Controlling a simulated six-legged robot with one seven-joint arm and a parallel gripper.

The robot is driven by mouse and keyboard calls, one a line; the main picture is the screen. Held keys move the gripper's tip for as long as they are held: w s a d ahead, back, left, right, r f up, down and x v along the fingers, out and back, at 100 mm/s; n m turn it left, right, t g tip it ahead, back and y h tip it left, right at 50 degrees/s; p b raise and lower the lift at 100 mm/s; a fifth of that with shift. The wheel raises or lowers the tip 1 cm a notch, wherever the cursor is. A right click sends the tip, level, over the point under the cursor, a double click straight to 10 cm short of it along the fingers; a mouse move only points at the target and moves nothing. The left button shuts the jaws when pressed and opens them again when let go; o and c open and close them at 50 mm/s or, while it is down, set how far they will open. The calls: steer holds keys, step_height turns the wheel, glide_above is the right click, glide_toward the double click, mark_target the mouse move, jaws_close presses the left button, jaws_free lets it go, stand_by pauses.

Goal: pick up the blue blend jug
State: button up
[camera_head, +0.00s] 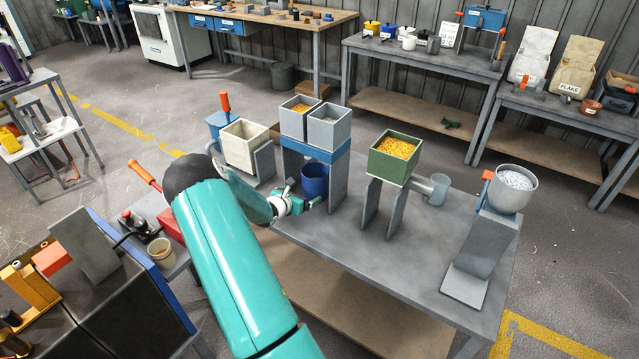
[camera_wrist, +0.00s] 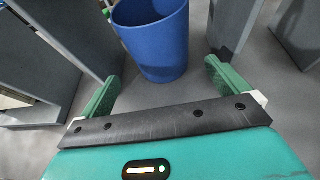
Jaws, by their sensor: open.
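The blue blend jug (camera_head: 315,181) stands upright on the grey table, under the two-bin hopper stand in the head view. In the head view my gripper (camera_head: 305,204) is at the left of the jug, partly hidden by my arm.
Grey upright plates (camera_head: 340,185) flank the jug closely on both sides. A green hopper of yellow grain (camera_head: 394,157) and a grey cup (camera_head: 438,189) stand to the right. A grey bowl on a stand (camera_head: 511,189) is at the far right. The table front is clear.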

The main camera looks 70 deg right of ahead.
steer(key=x, duration=0.8)
steer(key=shift+w+d, duration=0.1)
steer(key=shift+d, duration=0.25)
steer(key=c, duration=0.7)
steer(key=shift+r, duration=0.1)
steer(key=shift+c, duration=1.1)
steer(key=shift+r, duration=0.1)
